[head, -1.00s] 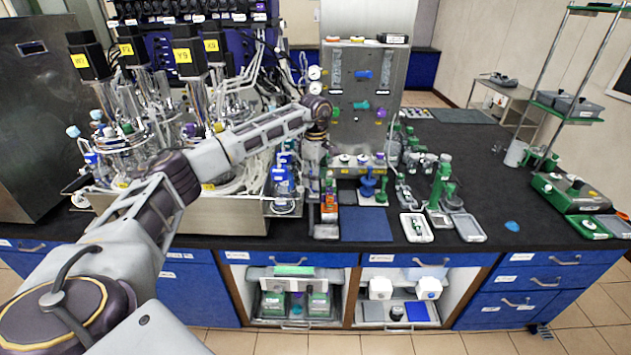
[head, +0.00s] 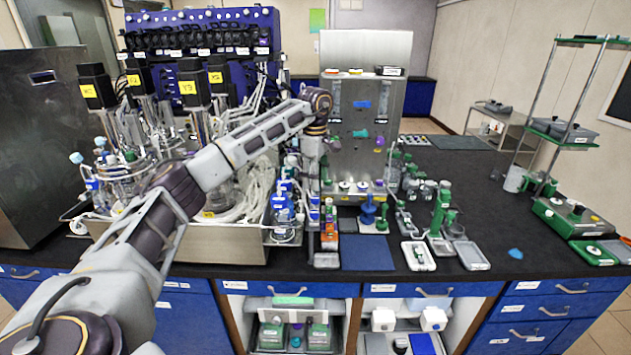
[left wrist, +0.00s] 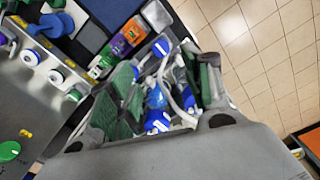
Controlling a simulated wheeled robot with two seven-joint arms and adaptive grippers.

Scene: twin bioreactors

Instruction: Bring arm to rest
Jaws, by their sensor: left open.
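My left arm comes in from the lower left in the head view, reaching over the front of the bench. Its wrist bends downward in front of the steel panel's left edge. My left gripper (head: 314,188) hangs above the bench, beside the blue-capped bottles; its fingers are small and hard to make out there. In the left wrist view the gripper (left wrist: 166,82) is open, its two green-padded fingers apart. Blue-capped bottles (left wrist: 157,98) show in the gap, seemingly below the fingers rather than gripped. My right gripper is in neither view.
The bioreactors (head: 128,165) with glass vessels and tubing stand left of the gripper. A steel panel (head: 366,120) stands behind it. A small orange box (head: 329,241) and a dark blue mat (head: 367,252) lie near the front edge.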

